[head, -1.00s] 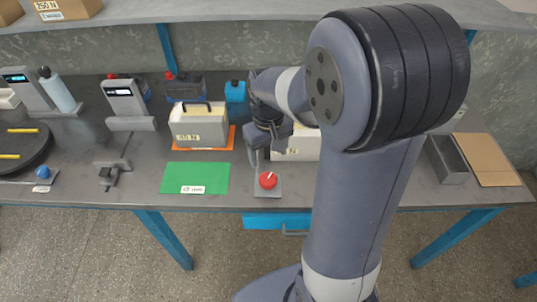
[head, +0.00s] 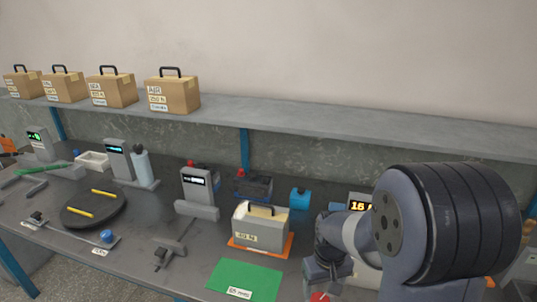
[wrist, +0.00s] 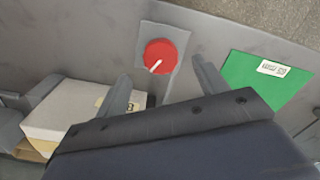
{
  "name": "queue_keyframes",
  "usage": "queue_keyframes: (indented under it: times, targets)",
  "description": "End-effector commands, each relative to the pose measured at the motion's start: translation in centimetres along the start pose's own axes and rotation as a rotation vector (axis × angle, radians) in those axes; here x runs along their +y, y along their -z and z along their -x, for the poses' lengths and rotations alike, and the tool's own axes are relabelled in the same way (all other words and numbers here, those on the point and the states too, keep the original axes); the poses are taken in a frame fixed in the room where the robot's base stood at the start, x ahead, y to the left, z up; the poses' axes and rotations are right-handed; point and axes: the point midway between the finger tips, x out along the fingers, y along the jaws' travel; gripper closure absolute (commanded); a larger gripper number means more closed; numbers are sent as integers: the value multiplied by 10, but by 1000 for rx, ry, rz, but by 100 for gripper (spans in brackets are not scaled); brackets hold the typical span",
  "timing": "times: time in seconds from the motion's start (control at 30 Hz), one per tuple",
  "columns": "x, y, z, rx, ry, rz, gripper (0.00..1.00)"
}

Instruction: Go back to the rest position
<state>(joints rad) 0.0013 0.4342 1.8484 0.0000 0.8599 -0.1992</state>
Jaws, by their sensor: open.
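My gripper (head: 322,278) hangs over the bench near its front edge, at the bottom right of the head view, with the arm bent above it. In the wrist view my gripper (wrist: 162,74) has its two fingers spread apart with nothing between them. A red knob with a white pointer line (wrist: 160,56) sits on a grey plate beyond the fingertips, apart from them as far as I can tell. The knob is mostly cut off at the bottom of the head view (head: 318,297).
A green mat (head: 244,281) and a grey box on an orange mat (head: 259,228) lie left of my gripper. A white box (wrist: 72,112) is beside it in the wrist view. A shelf (head: 330,128) with several handled cartons runs above the bench.

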Motion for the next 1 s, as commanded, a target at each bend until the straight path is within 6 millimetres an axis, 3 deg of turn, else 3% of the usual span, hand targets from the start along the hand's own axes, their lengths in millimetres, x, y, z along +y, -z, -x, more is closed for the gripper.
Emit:
queue_keyframes:
  times: [0.1,0.3,0.6,1.0]
  targets:
    - [0,-1,-25,-6,1,0,32]
    - [0,-1,-54,-3,1,0,32]
    - [0,0,-52,1,0,102,32]
    - [0,0,-52,1,0,100,32]
